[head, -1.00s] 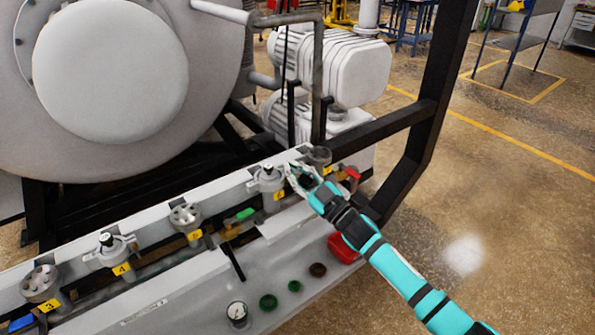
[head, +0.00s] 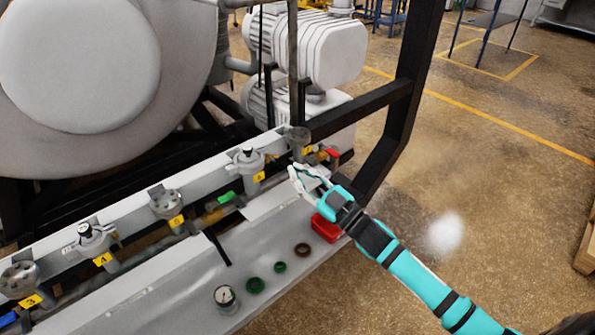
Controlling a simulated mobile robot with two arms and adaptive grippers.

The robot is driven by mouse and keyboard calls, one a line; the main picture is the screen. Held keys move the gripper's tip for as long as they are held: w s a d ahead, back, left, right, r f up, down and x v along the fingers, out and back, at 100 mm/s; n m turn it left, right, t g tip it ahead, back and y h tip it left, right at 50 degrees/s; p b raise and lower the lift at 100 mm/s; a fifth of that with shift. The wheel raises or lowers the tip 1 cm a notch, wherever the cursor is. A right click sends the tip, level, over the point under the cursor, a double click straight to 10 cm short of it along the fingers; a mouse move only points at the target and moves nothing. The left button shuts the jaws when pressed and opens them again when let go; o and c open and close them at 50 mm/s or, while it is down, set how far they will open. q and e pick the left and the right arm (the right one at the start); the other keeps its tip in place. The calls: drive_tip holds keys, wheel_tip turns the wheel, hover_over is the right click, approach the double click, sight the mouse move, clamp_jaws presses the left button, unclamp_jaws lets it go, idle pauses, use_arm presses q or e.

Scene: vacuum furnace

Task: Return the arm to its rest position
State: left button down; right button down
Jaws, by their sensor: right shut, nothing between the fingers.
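My right gripper (head: 297,173) reaches in from the lower right in a teal, black and white arm. It is shut and empty. It hangs over the right end of the furnace's front panel, to the right of and nearer than the valve with the yellow label 6 (head: 246,161). It appears apart from that valve. My left gripper is not in view.
A row of valves with yellow labels runs along the panel, including valve 5 (head: 165,203) and valve 4 (head: 91,238). A red box (head: 326,228) sits beside my wrist. A black frame post (head: 408,90) stands beyond my arm. The floor (head: 480,200) at right is open.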

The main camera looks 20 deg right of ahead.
drive_tip(key=d+f+m+g+h, duration=0.1)
drive_tip(key=d+f+m+h, duration=0.15)
drive_tip(key=f, duration=0.75)
drive_tip(key=d+f+m+g+h, duration=0.1)
drive_tip(key=d+f+m+h, duration=0.15)
drive_tip(key=f, duration=0.65)
drive_tip(key=s+d+f+m+g+h, duration=0.1)
drive_tip(key=s+f+g, duration=0.1)
drive_tip(key=s+f, duration=0.35)
drive_tip(key=s+f+g+h, duration=0.2)
drive_tip(key=f, duration=0.7)
drive_tip(key=s+d+f+m+g+h, duration=0.15)
drive_tip(key=s+f, duration=0.25)
drive_tip(key=f, duration=0.4)
drive_tip(key=s+a+f+g, duration=0.1)
drive_tip(key=s+f+g, duration=0.4)
drive_tip(key=s+f, duration=0.85)
drive_tip(key=s+a+f+g, duration=0.2)
drive_tip(key=s+f, duration=0.1)
drive_tip(key=s, duration=0.9)
drive_tip(key=s+a+f+m+g, duration=0.1)
drive_tip(key=s+a+f+g, duration=0.1)
drive_tip(key=s, duration=1)
drive_tip(key=shift+s+f+g+h, duration=0.35)
drive_tip(key=shift+f+g, duration=0.4)
drive_tip(key=shift+f, duration=0.15)
